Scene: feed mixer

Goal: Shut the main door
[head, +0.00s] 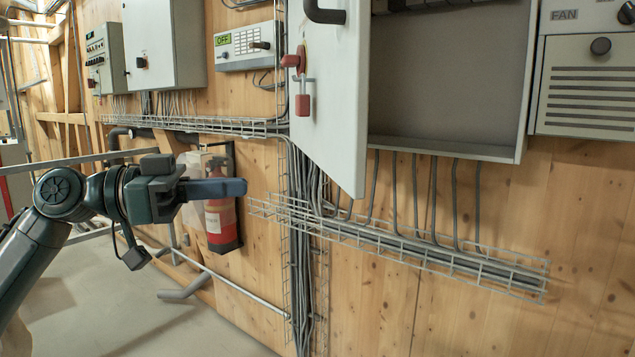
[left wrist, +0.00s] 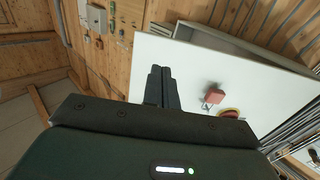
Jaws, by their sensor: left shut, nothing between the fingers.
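The main door (head: 335,95) is a pale grey panel standing open from a wall cabinet (head: 450,80). It carries a black handle (head: 325,12) and a red latch with a red padlock (head: 302,104). In the left wrist view the door (left wrist: 185,75) lies ahead of my fingers, with the padlock (left wrist: 215,95) to their right. My left gripper (head: 243,187) is shut and empty, left of the door's lower part and in front of a fire extinguisher in the head view. In the left wrist view its fingers (left wrist: 160,75) overlap the door; contact cannot be told. My right gripper is not in view.
A red fire extinguisher (head: 222,222) hangs on the wooden wall behind my left gripper. Wire cable trays (head: 420,250) and cables run below the cabinet. Smaller grey boxes (head: 165,45) hang at the left. A FAN panel (head: 590,80) is at the right.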

